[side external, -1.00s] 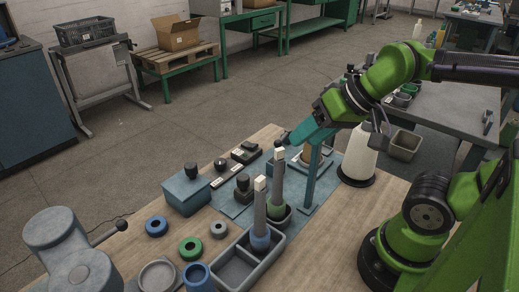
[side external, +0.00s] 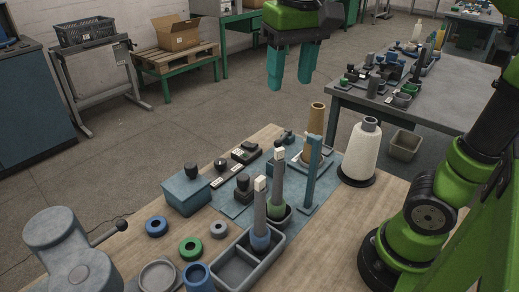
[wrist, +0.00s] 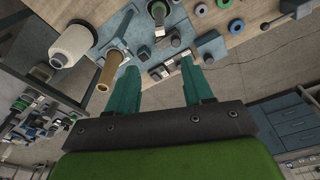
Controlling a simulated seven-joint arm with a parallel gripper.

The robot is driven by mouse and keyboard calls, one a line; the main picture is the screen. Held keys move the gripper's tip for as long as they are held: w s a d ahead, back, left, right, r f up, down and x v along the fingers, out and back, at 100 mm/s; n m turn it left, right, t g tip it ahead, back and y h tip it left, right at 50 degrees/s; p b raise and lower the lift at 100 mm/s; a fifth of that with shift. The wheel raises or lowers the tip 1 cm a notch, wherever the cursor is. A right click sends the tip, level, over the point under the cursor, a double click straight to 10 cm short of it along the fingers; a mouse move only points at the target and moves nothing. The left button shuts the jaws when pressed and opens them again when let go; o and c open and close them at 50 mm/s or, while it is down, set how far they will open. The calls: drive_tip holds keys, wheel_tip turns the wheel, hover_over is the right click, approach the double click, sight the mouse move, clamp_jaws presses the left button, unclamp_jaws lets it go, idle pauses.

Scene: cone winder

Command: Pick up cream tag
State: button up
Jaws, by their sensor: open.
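My gripper (side external: 290,84) is open and empty. It hangs high beyond the far edge of the bench, and its two teal fingers (wrist: 157,76) stand apart in the wrist view. Cream-white blocks cap two upright grey rods, one on the blue-based rod (side external: 260,183) and one on the green-based rod (side external: 279,154). Small pale labels also lie on the dark blocks, at the front (side external: 217,182) and the back (side external: 237,154). I cannot tell which pale piece is the cream tag. Nothing is between the fingers.
A teal post (side external: 312,175) stands beside the rods. A brown cone (side external: 317,119) and a large white cone (side external: 361,152) stand behind and to the right. A blue box (side external: 187,190), several rings and a grey tray (side external: 245,268) occupy the bench. Its right front is clear.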

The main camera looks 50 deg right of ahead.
sight(280, 149)
drive_tip(key=f, duration=0.5)
drive_tip(key=w+f, duration=0.1)
drive_tip(key=f, duration=0.4)
drive_tip(key=w+f, duration=0.1)
drive_tip(key=f, duration=0.5)
drive_tip(key=shift+d, duration=0.4)
drive_tip(key=shift+c, duration=0.3)
drive_tip(key=c, duration=0.7)
